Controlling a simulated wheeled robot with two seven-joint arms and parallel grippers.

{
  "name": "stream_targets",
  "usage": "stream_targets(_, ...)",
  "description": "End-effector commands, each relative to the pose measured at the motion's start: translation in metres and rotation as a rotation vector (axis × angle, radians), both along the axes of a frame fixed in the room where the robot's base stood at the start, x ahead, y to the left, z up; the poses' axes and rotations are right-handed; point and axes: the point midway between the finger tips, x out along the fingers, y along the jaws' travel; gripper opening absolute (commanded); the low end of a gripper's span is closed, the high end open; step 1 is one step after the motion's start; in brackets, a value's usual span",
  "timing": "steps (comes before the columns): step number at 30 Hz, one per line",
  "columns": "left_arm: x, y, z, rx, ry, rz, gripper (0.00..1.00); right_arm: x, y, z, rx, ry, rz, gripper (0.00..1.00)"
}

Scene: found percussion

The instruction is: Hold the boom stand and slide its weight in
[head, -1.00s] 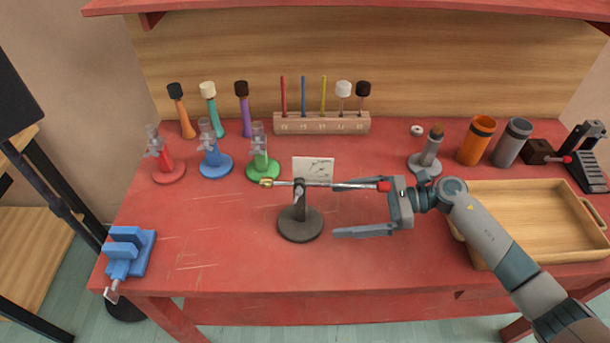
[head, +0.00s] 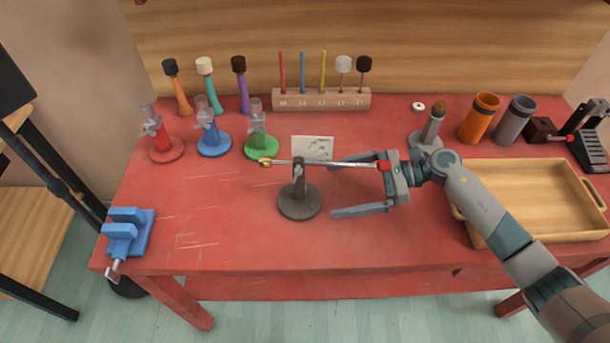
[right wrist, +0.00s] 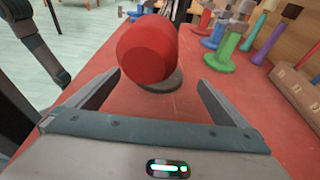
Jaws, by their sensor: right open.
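The boom stand has a round dark base (head: 300,203) and a short post near the middle of the red table. Its thin metal boom (head: 335,163) lies about level across the post, with a brass tip at the left. The red weight (head: 385,166) is at the boom's right end; it looms large in the right wrist view (right wrist: 148,50). My right gripper (head: 345,185) is open, its fingers pointing left. The boom's right end and weight are by its upper finger and palm; contact is unclear. My left gripper is out of view.
Red, blue and green clamp stands (head: 262,148) are at back left, and a mallet rack (head: 320,103) is behind. A blue vise (head: 130,236) sits at the front left. The front middle of the table is clear.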

Motion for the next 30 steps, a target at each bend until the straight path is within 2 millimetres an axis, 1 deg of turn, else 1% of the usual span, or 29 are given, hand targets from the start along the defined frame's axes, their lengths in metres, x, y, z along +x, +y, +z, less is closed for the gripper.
stream_targets(5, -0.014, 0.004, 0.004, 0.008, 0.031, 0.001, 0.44, 0.0, 0.015, -0.003, 0.001, 0.0, 0.001, 1.0)
stream_targets(9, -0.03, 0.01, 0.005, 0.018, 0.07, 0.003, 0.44, 0.0, 0.03, -0.007, 0.001, 0.001, 0.001, 1.0)
stream_targets(14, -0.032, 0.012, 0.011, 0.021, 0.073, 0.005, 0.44, 0.0, 0.049, -0.013, 0.001, 0.001, 0.001, 1.0)
stream_targets(15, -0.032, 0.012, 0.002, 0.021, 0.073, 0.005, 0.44, 0.0, 0.054, -0.02, -0.001, -0.001, 0.001, 1.0)
stream_targets(19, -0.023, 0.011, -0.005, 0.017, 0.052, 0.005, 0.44, -0.001, 0.069, -0.025, 0.0, 0.0, 0.002, 1.0)
stream_targets(27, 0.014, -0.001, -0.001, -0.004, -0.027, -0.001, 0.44, -0.001, 0.081, -0.027, -0.002, 0.0, 0.001, 1.0)
stream_targets(30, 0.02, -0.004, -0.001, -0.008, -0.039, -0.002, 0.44, 0.0, 0.083, -0.027, -0.002, 0.0, 0.001, 1.0)
